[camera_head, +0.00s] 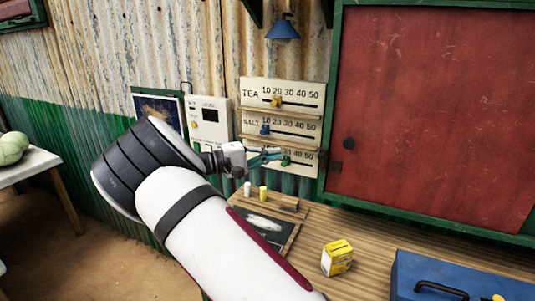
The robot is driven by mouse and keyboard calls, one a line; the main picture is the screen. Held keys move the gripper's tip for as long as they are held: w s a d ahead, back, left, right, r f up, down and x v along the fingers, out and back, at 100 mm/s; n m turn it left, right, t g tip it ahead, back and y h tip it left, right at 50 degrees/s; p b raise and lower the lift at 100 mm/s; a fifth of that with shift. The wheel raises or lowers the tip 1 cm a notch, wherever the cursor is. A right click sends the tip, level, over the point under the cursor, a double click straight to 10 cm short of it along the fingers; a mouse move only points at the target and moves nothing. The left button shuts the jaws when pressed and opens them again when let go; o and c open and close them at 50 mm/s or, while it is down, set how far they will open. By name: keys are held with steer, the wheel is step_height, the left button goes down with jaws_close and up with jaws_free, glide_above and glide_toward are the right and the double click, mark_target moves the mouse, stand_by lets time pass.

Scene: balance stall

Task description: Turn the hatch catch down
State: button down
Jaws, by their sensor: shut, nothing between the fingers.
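The red hatch (428,110) in its green frame is closed and fills the right of the view. A small dark catch (348,143) sits near its left edge; its exact turn is too small to tell. My gripper (282,156) is shut and empty. It is left of the catch and a little lower in the picture, in front of the lowest slider row of the price board. The gripper hides part of that row.
The price board (282,84) has yellow, blue and green sliders. A white box (210,106) hangs left of it. The wooden counter (310,262) below holds a yellow packet (337,258), a blue case (455,275) and small weights.

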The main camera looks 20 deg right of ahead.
mark_target(321, 150)
steer(key=s+d+p, duration=0.1)
steer(key=d, duration=0.1)
steer(key=s+d+p, duration=0.1)
steer(key=d, duration=0.2)
steer(key=s+d+p, duration=0.1)
steer(key=d, duration=0.2)
steer(key=shift+d, duration=0.2)
steer(key=shift+d+r+m+y, duration=0.1)
steer(key=shift+r+m+y, duration=0.1)
steer(key=shift+m+y, duration=0.1)
